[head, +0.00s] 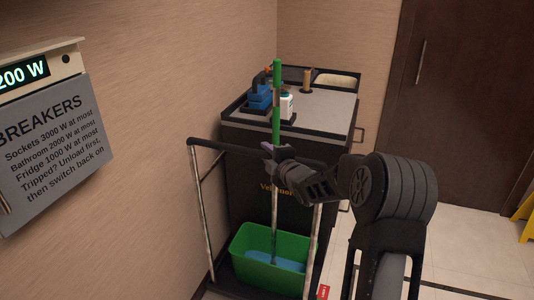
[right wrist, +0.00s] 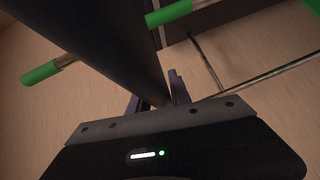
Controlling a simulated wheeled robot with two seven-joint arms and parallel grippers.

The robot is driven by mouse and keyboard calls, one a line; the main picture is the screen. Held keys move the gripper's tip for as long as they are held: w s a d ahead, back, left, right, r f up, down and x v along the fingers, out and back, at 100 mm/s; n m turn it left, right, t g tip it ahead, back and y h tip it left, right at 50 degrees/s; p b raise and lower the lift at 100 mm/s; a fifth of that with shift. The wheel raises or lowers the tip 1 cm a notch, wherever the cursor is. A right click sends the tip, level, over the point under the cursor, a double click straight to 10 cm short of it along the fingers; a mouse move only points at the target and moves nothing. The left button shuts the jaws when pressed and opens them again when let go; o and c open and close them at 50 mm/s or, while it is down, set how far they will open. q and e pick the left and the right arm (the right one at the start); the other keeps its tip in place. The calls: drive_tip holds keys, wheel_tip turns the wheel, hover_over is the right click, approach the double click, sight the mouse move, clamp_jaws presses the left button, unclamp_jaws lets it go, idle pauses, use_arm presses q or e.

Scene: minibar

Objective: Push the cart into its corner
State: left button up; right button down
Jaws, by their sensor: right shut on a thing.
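The cart (head: 262,160) is dark, with a grey top and a black push bar (head: 225,147) on white posts at its near end. It stands by the left wall, close to where that wall meets the back wall; any gap behind it is hidden. My right gripper (head: 272,148) is shut on the push bar. In the right wrist view the dark bar (right wrist: 115,45) runs between the fingers of my right gripper (right wrist: 157,98). My left gripper is not in view.
A green bucket (head: 243,246) with a green-handled mop (head: 276,95) sits on the cart's near end. A dark door (head: 465,90) is at right, with a yellow object (head: 525,222) at the edge.

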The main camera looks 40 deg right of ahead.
idle(0.8)
drive_tip(key=w+d, duration=0.1)
drive_tip(key=d, duration=0.1)
drive_tip(key=w+d, duration=0.1)
drive_tip(key=d, duration=0.1)
drive_tip(key=shift+w+r+b, duration=0.15)
drive_tip(key=shift+w+b, duration=0.2)
drive_tip(key=shift+b, duration=0.05)
drive_tip(key=c, duration=1.2)
unclamp_jaws()
drive_tip(key=shift+s, duration=0.1)
drive_tip(key=b+v, duration=0.1)
drive_tip(key=v, duration=0.6)
drive_tip(key=shift+s+b, duration=0.3)
